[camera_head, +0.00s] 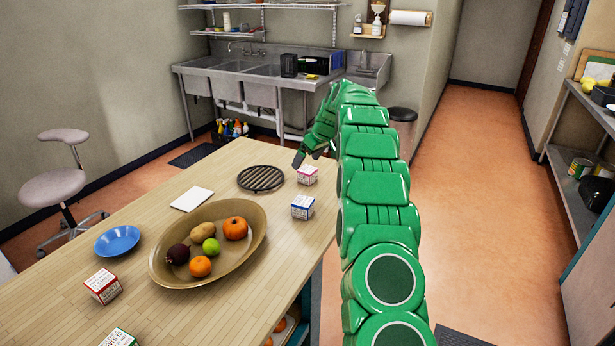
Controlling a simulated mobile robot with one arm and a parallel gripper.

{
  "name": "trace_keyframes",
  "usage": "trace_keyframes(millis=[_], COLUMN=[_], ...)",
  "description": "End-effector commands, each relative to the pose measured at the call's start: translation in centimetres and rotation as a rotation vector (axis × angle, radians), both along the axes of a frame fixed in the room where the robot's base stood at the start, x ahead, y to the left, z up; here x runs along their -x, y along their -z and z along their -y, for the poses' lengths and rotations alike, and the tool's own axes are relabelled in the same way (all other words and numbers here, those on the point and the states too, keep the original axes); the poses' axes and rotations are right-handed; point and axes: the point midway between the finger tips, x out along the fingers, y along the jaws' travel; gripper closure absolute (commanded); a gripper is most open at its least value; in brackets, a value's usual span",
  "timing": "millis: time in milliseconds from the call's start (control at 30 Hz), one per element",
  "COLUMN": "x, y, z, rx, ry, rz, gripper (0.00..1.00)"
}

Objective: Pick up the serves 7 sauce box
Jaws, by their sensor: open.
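Several small white sauce boxes with coloured markings stand on the wooden table. A pink-marked box (307,175) is near the table's far right edge, with a blue-marked box (302,208) in front of it. A red-marked box (103,287) is at the left front, and a green-marked box (119,339) is partly cut off at the bottom edge. The lettering is too small to tell which one is the serves 7 box. My gripper (307,159) is open, pointing down just above and beside the pink-marked box, with nothing seen between its fingers.
A large oval bowl (164,285) with fruit takes up the middle of the table (232,322). A black round grate (261,178), a white card (192,199) and a blue plate (117,240) lie around it. A stool (54,187) stands left; open floor lies right.

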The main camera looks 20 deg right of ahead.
Motion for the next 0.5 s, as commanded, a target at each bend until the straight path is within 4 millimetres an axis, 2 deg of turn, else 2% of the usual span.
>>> trace_keyframes(millis=[33,200,500], x=[-0.7,-2.6,-3.8], y=[0.9,2.6,3.8], z=[0.7,2.4,3.3], rx=[0.004,0.015,0.027], ry=[-0.006,-0.024,-0.039], rz=[0.009,0.046,0.072], gripper=[0.04,0.04,0.04])
